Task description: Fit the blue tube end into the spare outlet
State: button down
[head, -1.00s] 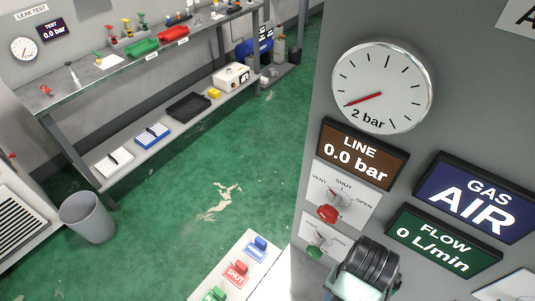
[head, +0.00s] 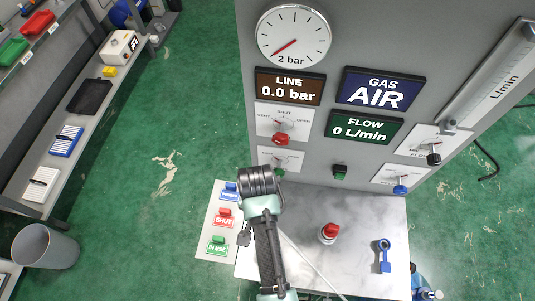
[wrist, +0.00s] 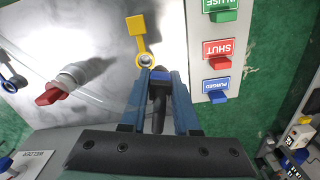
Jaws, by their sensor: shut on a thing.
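In the wrist view my gripper (wrist: 160,80) has its two blue-grey fingers closed around a dark, slim piece with a blue part, which I take to be the blue tube end (wrist: 160,76). Its lower part is hidden between the fingers. In the head view my arm covers the fingers and the held piece. A thin pale tube (head: 310,260) runs from beside my arm over the marbled bench top. I cannot tell which fitting is the spare outlet. A grey fitting with a red cap or handle (head: 328,232) stands on the bench, left of my fingers in the wrist view (wrist: 62,85).
A yellow ring tag (wrist: 140,40) lies just beyond my fingertips. A blue ring tag (head: 383,255) lies at the bench's right. PURGED, SHUT and IN USE markers (head: 222,220) sit on a pale strip. The grey panel with gauge (head: 294,36) and knobs rises behind.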

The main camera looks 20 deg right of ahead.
jog(key=d+m, duration=0.1)
jog(key=s+d+m+p, duration=0.1)
jog(key=m, duration=0.1)
jog(key=shift+s+d+r, duration=0.15)
jog(key=shift+d, duration=0.1)
jog(key=shift+r+p, duration=0.1)
jog(key=shift+p, duration=0.35)
jog(key=shift+f+b, duration=1.6)
jog(key=shift+f, duration=0.85)
jog(key=shift+f+b, duration=0.5)
jog(key=shift+f, duration=0.7)
jog(key=shift+r, duration=0.1)
jog(key=shift+c, duration=0.8)
grip_release()
